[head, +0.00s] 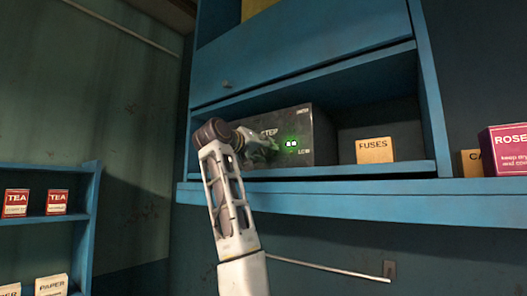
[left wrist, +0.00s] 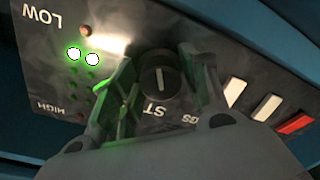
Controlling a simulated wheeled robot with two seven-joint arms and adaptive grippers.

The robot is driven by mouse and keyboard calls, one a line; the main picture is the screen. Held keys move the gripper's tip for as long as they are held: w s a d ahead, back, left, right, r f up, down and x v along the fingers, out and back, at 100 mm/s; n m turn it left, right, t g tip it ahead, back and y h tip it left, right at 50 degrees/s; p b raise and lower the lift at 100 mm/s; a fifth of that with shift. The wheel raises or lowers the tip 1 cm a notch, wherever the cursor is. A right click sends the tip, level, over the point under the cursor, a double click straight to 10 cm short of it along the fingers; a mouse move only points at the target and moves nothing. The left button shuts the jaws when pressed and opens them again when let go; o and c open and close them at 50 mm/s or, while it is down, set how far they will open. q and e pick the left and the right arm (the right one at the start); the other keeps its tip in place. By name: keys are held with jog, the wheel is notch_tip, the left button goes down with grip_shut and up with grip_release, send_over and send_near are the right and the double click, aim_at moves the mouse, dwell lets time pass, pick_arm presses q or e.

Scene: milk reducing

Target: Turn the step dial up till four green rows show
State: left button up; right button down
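The step dial (left wrist: 160,82) is a dark round knob with a pale pointer line, on the front of a dark metal box (head: 322,130) in the blue cabinet. In the left wrist view its lettering is upside down. Two green lamps (left wrist: 82,57) glow side by side near LOW, one lit row; dim spots lie toward HIGH. The lit pair also shows in the head view (head: 291,144). My left gripper (head: 268,146) is at the box front. Its fingers (left wrist: 158,80) stand apart on either side of the dial; I cannot tell whether they touch it. My right gripper is not seen.
A FUSES box (head: 374,151) stands right of the metal box on the blue shelf (head: 340,170). White and red switches (left wrist: 267,108) sit beside the dial. A pink box (head: 506,150) is at far right. Tea boxes (head: 16,203) stand on a left shelf.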

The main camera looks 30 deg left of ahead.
pick_arm(q)
jog(key=c, duration=0.3)
jog(key=shift+a+m, duration=0.1)
jog(key=shift+m, duration=0.2)
jog(key=shift+f+m+b, duration=0.1)
jog(key=shift+m+b, duration=0.7)
jog(key=shift+m, duration=0.4)
jog(key=shift+m+b, duration=0.3)
jog(key=shift+m, duration=1.1)
jog(key=o, duration=0.8)
